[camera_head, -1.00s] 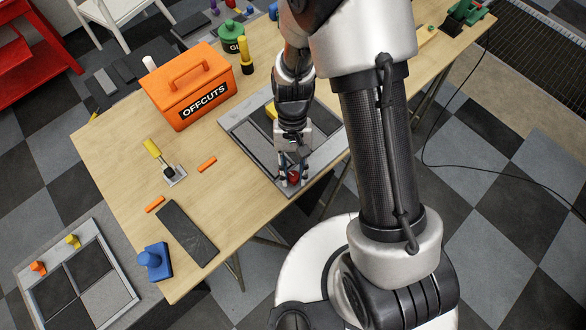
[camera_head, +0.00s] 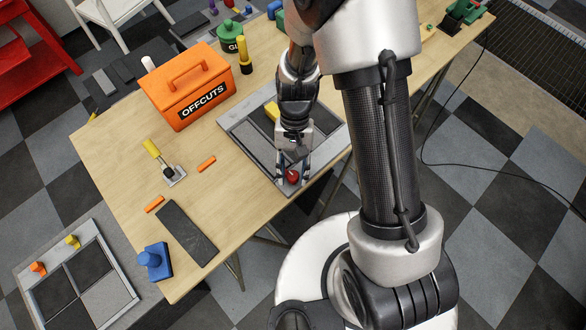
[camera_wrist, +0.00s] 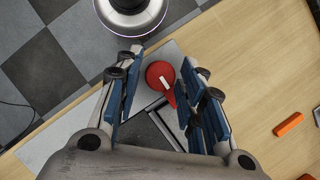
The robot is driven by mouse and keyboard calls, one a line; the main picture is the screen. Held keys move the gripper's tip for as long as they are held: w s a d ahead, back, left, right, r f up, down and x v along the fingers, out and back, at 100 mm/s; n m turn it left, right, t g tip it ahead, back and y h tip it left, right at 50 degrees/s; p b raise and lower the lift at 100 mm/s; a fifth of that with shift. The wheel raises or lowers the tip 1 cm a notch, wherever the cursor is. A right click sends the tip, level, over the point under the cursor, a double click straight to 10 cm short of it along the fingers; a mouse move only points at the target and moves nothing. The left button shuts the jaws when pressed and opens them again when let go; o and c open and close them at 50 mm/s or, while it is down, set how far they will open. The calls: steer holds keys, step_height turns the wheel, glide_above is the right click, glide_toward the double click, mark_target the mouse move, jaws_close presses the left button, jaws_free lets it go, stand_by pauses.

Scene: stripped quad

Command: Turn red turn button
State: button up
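The red turn button (camera_head: 292,176) sits at the near corner of a grey-framed panel (camera_head: 238,120) on the wooden table. In the wrist view the red turn button (camera_wrist: 158,72) is round, with a short white mark and a narrow red pointer towards the lower right of the picture. My gripper (camera_head: 293,173) is over that corner with its fingers spread. In the wrist view my gripper (camera_wrist: 162,58) is open and empty, with one blue-padded finger on each side of the button. I see a gap on both sides; the height of the fingertips over the panel is unclear.
A yellow part (camera_head: 271,111) is on the panel, partly behind my arm. The orange OFFCUTS box (camera_head: 188,88), a yellow-handled lever (camera_head: 160,158), orange pieces (camera_head: 206,164) and a dark slab (camera_head: 187,233) are to the left. The table's near edge lies close to the button.

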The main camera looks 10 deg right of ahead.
steer(key=shift+o, duration=0.7)
steer(key=v, duration=1.2)
steer(key=shift+r, duration=0.1)
steer(key=s+d+r+n+t+b, duration=0.1)
steer(key=s+d+r+t+b, duration=0.1)
steer(key=s+d+r+t, duration=0.2)
steer(key=s+d+r+n+t+h+b, duration=0.1)
steer(key=s+d+r+t, duration=0.3)
steer(key=s+r, duration=0.4)
steer(key=shift+s+r+t+b, duration=0.3)
steer(key=shift+r+t+b, duration=0.2)
steer(key=shift+r+b, duration=0.4)
